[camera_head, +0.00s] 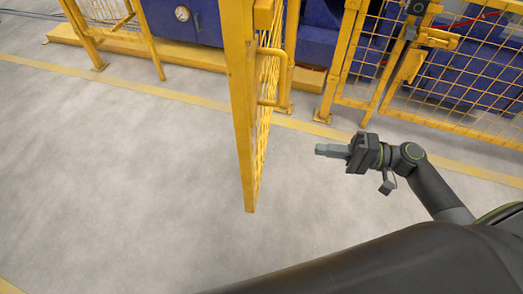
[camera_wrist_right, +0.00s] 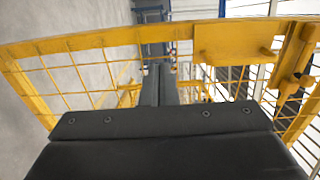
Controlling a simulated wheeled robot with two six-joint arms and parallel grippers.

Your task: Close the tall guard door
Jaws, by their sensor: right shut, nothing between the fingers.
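The tall yellow guard door (camera_head: 243,110) with wire mesh stands swung open in the middle of the head view, seen almost edge-on. Its yellow pull handle (camera_head: 284,78) sticks out on its right side. My right gripper (camera_head: 320,150) is shut and empty. It points left toward the door's lower part, to the right of it in the picture, with a gap of floor showing between them. In the right wrist view the shut fingers (camera_wrist_right: 160,82) show in front of yellow mesh framing (camera_wrist_right: 90,40). My left gripper is not in view.
A yellow mesh fence (camera_head: 455,85) with a latch block (camera_head: 438,38) stands at the right. Blue machinery (camera_head: 180,20) stands behind the fence line. A yellow floor line (camera_head: 150,92) crosses the grey floor, which is clear at the left.

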